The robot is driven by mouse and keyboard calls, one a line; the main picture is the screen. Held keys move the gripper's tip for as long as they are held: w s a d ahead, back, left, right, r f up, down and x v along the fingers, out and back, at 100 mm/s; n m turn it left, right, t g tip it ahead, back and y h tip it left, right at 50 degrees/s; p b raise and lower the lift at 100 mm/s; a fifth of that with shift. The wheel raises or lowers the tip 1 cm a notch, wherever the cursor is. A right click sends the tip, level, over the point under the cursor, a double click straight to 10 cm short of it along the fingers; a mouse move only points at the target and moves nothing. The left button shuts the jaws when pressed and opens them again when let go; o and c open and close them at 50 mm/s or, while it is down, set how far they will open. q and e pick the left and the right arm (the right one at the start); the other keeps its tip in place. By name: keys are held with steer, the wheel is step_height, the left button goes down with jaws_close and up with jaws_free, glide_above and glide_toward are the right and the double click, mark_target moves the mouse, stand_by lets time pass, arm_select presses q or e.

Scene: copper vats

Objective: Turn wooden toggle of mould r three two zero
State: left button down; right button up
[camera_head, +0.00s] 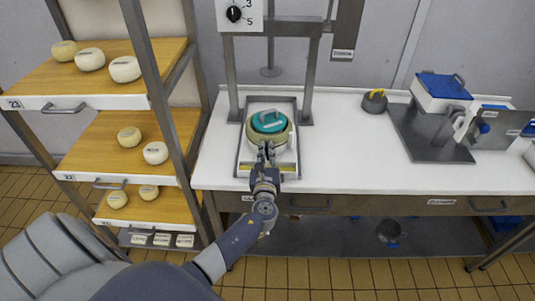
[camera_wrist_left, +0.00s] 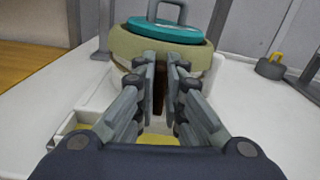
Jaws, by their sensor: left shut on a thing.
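An olive-yellow round mould (camera_head: 286,135) with a teal lid (camera_head: 269,123) and a grey handle on top stands upright in a shallow tray (camera_head: 238,165) under the press frame. It also shows in the wrist view, with its wall (camera_wrist_left: 135,48) right ahead of the fingers. My left gripper (camera_head: 266,152) is at the mould's near side. In the wrist view its fingers (camera_wrist_left: 160,78) are closed around a narrow brown wooden toggle (camera_wrist_left: 158,98), mostly hidden between them. No mould number is readable. My right gripper is not in view.
The metal press frame (camera_head: 308,75) stands around the mould, with a dial (camera_head: 234,14) above. A dark weight with a yellow handle (camera_head: 375,102) and a blue-lidded white box (camera_head: 441,90) stand further right. Shelves of cheeses (camera_head: 100,160) are at left. The bench (camera_head: 345,150) is clear right of the tray.

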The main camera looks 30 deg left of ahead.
arm_select(q)
steer(key=n+b, duration=0.3)
steer(key=n, duration=0.1)
steer(key=shift+s+a+f+b, duration=0.15)
steer(key=shift+a+f+b, duration=0.1)
steer(key=shift+f+b, duration=0.1)
steer(key=n+b, duration=0.3)
steer(key=n, duration=0.1)
steer(key=shift+s+a+f+n+b, duration=0.1)
steer(key=shift+a+n+b, duration=0.1)
steer(key=shift+n+b, duration=0.2)
steer(key=n+b, duration=0.1)
steer(key=n, duration=0.1)
steer(key=n+b, duration=0.2)
steer(key=shift+s+a+f, duration=0.1)
steer(key=shift+f, duration=0.1)
steer(key=shift+f+n+b, duration=0.1)
steer(key=shift+n+b, duration=0.95)
steer(key=shift+n, duration=0.75)
steer(key=c, duration=1.7)
jaws_free()
steer(key=shift+s, duration=0.1)
